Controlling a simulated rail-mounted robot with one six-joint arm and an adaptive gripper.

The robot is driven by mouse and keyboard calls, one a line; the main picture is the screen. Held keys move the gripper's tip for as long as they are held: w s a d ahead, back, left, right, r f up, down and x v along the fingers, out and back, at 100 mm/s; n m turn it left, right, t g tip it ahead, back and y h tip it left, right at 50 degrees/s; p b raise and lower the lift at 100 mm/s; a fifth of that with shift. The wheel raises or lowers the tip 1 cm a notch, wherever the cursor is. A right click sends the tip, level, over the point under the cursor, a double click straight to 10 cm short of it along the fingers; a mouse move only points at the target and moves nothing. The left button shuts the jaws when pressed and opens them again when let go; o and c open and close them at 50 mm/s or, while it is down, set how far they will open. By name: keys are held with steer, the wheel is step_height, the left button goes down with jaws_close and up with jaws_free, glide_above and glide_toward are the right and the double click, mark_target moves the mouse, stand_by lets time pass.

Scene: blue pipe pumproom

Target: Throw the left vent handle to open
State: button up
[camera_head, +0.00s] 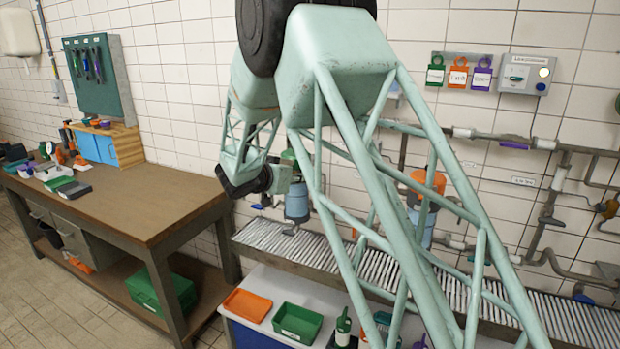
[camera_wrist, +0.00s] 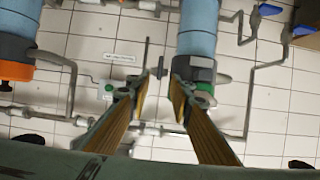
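My gripper (camera_wrist: 162,86) is open in the wrist view, with two tan fingers spread apart and nothing held between them. A small dark lever-like piece (camera_wrist: 160,70) on a grey pipe shows between and beyond the fingertips. I cannot tell for sure whether it is the left vent handle. The right fingertip overlaps the green and black collar (camera_wrist: 196,76) of a blue cylinder (camera_wrist: 197,28); contact cannot be told. In the head view, a blue cylinder (camera_head: 297,203) stands by the wall beyond my arm, and my own arm hides much of the pipework.
A second blue cylinder (camera_wrist: 18,18) with an orange band (camera_wrist: 15,71) is at the left of the wrist view. Blue handles (camera_wrist: 270,9) sit on pipes at its upper right. In the head view, a workbench (camera_head: 130,195) stands left and a ribbed shelf (camera_head: 285,243) runs below the pipes.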

steer(key=shift+p+x, duration=0.4)
steer(key=shift+x, duration=4.95)
jaws_close()
